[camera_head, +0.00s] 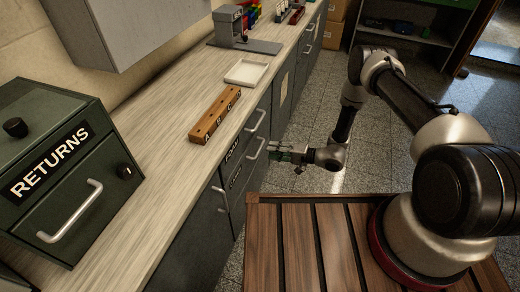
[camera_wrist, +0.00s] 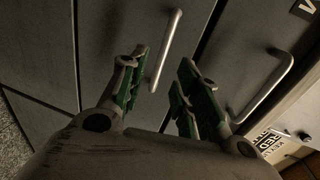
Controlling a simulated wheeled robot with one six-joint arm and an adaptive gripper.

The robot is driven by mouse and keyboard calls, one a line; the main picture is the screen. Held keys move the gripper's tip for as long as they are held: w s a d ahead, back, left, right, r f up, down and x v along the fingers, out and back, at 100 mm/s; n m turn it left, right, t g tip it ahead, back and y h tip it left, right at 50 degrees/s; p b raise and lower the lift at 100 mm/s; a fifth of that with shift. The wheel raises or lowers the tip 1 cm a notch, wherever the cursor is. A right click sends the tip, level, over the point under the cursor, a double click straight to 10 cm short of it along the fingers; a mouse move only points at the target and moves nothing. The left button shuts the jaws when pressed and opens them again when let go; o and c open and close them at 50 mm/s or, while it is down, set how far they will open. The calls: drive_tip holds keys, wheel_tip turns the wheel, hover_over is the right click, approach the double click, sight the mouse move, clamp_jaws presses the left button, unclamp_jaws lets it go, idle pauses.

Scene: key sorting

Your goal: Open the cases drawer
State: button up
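The drawer fronts are set in the dark cabinet under the counter, in the head view. Two small labels there, an upper one (camera_head: 231,150) and a lower one (camera_head: 236,176), are too small to read surely, so I cannot tell which marks the cases drawer. An upper bar handle (camera_head: 256,121) and a lower bar handle (camera_head: 254,149) stick out; both fronts look shut. My gripper (camera_head: 284,152) is just right of the lower handle. In the wrist view my gripper (camera_wrist: 165,88) is open and empty, with a bar handle (camera_wrist: 167,50) beyond the gap between its green-padded fingers.
A green RETURNS box (camera_head: 70,165) stands on the counter at left. A wooden lettered block (camera_head: 215,115) and a white tray (camera_head: 246,72) lie farther back. A cupboard handle (camera_head: 221,198) sits below left of the drawers. Speckled floor is open beyond my gripper.

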sight(260, 148)
drive_tip(key=x, duration=0.6)
drive_tip(key=shift+w+a, duration=0.1)
drive_tip(key=shift+a, duration=0.2)
drive_tip(key=shift+c, duration=0.5)
clamp_jaws()
